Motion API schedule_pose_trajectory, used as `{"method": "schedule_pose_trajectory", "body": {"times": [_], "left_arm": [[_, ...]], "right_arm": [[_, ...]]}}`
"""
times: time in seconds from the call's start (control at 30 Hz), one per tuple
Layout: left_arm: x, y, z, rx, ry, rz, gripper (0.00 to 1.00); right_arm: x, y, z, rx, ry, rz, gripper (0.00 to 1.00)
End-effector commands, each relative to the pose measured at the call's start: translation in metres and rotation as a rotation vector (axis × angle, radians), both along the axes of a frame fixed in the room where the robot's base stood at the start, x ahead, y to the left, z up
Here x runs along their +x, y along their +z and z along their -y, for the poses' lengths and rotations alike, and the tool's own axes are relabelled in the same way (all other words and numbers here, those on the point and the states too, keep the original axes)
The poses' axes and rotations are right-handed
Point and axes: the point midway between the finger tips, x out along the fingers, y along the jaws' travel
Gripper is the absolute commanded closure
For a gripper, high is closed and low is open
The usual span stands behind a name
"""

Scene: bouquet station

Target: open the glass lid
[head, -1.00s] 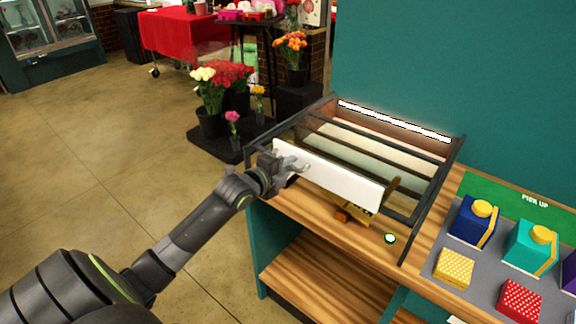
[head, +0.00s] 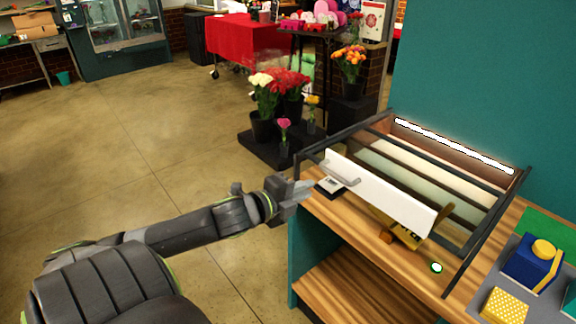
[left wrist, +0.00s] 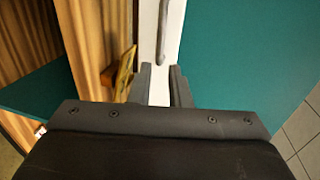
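The glass lid (head: 425,172) is a dark-framed pane lying over a wooden case on the counter; it looks closed. A white panel (head: 388,198) runs along its front and carries a grey bar handle (head: 342,173) near its left end. The handle also shows at the top of the left wrist view (left wrist: 163,32). My right gripper is not in view.
A yellow item (head: 407,236), a wooden block (head: 386,237) and a round button (head: 437,267) lie before the panel. Boxes (head: 532,262) stand at right. Floor at left is clear.

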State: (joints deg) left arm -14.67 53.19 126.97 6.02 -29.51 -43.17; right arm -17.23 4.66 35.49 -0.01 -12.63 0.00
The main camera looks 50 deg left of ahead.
Motion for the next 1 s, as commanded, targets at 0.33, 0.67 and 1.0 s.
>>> {"method": "schedule_pose_trajectory", "body": {"times": [0.33,0.67,1.0], "left_arm": [[-0.037,0.009,-0.003,0.001,0.0,-0.002,0.83],[-0.045,0.01,-0.003,-0.002,-0.004,0.0,0.83],[-0.045,0.01,-0.003,-0.002,-0.003,0.0,0.83]], "right_arm": [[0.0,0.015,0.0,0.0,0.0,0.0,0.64],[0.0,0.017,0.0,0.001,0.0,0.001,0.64],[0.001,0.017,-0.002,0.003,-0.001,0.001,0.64]]}}
